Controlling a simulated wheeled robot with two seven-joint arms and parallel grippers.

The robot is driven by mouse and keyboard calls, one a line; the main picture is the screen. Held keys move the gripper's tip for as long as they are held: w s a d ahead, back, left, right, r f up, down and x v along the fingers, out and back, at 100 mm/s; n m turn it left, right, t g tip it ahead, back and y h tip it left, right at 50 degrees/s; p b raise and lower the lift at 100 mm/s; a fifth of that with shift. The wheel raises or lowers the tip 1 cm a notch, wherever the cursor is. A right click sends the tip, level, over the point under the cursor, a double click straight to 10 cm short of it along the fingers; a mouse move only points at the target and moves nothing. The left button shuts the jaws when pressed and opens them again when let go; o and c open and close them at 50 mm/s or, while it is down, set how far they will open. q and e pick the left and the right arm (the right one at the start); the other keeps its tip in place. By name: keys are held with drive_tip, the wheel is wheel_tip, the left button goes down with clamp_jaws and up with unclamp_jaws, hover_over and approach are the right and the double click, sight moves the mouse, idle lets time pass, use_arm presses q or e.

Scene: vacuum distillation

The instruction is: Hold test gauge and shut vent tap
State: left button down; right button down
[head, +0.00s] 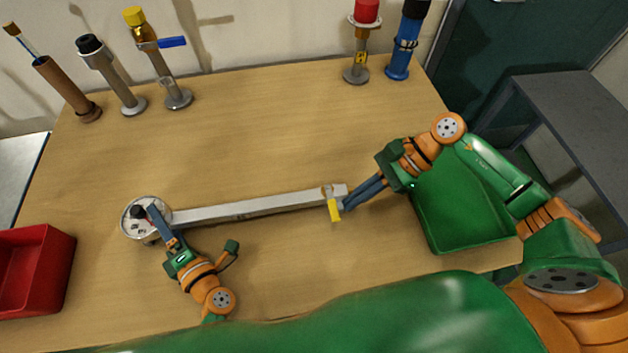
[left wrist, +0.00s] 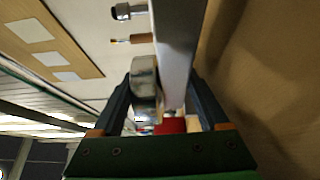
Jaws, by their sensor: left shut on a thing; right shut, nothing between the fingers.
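The test gauge (head: 130,229), a round, pale-faced dial with a black part on top, is at the left end of a long grey metal bar (head: 250,207). My left gripper (head: 154,212) is shut on the gauge, its fingers partly covering it. In the left wrist view, a round metal body (left wrist: 145,78) and the bar (left wrist: 178,45) lie between the fingers. The vent tap with its yellow lever (head: 334,211) is at the bar's right end; the lever points toward the front of the table. My right gripper (head: 346,207) is shut and empty, its fingertips close beside the tap. Whether they touch is unclear.
A green tray (head: 434,232) lies under my right arm. A red bin (head: 62,262) is at the left edge. Several upright fittings, including a blue one (head: 399,62) and one with a blue lever (head: 172,42), stand along the back. The table (head: 260,130) between is clear.

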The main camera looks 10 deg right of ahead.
drive_tip(key=shift+w+d, duration=0.15)
drive_tip(key=shift+d, duration=0.35)
drive_tip(key=d, duration=0.4)
drive_tip(key=shift+d+r, duration=0.1)
drive_tip(key=shift+r, duration=0.2)
use_arm(q)
unclamp_jaws()
drive_tip(key=v, duration=1.2)
drive_tip(key=shift+d, duration=0.1)
use_arm(e)
drive_tip(key=v, duration=0.8)
drive_tip(key=shift+s+d+r, duration=0.2)
drive_tip(key=shift+s+r, duration=0.2)
drive_tip(key=shift+s, duration=0.1)
use_arm(q)
drive_tip(key=shift+s, duration=0.1)
drive_tip(key=shift+r+b+v, duration=0.15)
drive_tip(key=shift+b+v, duration=0.2)
drive_tip(key=shift+v, duration=1.85)
drive_tip(key=shift+r+b+v, duration=0.15)
drive_tip(key=shift+b+v, duration=0.2)
drive_tip(key=shift+v, duration=1.85)
use_arm(e)
drive_tip(key=shift+f, duration=0.65)
